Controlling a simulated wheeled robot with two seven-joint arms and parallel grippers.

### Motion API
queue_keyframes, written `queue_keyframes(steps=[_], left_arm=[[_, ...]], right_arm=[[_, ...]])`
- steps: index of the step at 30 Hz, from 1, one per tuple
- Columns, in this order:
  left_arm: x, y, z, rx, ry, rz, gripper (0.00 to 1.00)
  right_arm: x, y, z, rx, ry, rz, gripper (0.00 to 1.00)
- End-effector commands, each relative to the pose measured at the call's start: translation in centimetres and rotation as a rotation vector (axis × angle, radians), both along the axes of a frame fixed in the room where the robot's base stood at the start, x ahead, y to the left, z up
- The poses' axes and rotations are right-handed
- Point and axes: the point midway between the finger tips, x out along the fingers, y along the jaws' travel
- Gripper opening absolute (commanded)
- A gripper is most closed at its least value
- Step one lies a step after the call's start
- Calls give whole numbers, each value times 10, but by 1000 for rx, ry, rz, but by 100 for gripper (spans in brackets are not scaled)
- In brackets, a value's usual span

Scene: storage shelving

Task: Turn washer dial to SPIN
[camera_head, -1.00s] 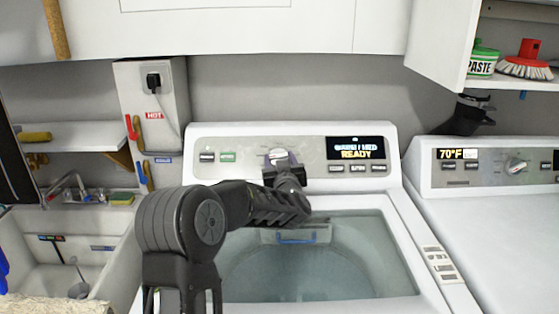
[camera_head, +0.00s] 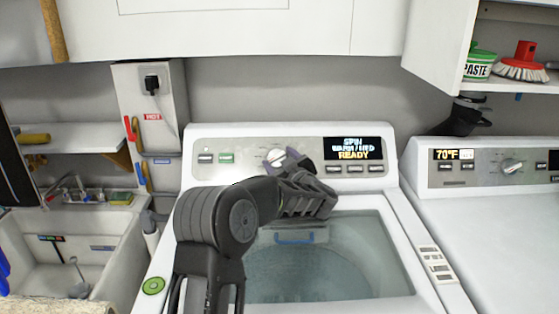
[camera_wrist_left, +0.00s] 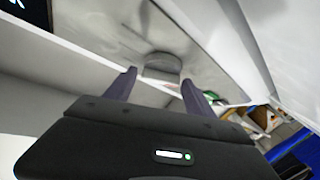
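The washer (camera_head: 188,222) stands in the middle, with its round dial (camera_head: 272,155) on the back panel. Its display (camera_head: 346,149) reads SPIN, WARM/MED and READY. My left gripper (camera_head: 288,158) is rolled to a slant in front of the panel and hides part of the dial. In the left wrist view, its two fingers (camera_wrist_left: 156,83) are apart. The grey dial (camera_wrist_left: 162,66) shows just past and between the fingertips, with no clear contact. My right gripper is not in view.
A second machine (camera_head: 480,220) with its own dial (camera_head: 512,166) stands to the right. A sink (camera_head: 75,262) is at left. An open cabinet (camera_head: 437,50) hangs at upper right, holding a paste tub (camera_head: 479,64) and a red brush (camera_head: 523,62). The washer's lid window (camera_head: 330,265) lies below my arm.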

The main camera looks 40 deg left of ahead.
Motion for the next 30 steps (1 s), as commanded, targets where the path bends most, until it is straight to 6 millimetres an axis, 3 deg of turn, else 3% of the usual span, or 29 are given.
queue_keyframes(steps=[4, 14, 30], left_arm=[[0, 0, -1, 0, 2, -1, 75], [-2, -4, -1, 0, 3, -2, 75], [-37, -66, 3, -1, 1, -2, 75]], right_arm=[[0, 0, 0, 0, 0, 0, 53], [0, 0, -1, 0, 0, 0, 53], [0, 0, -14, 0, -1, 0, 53]])
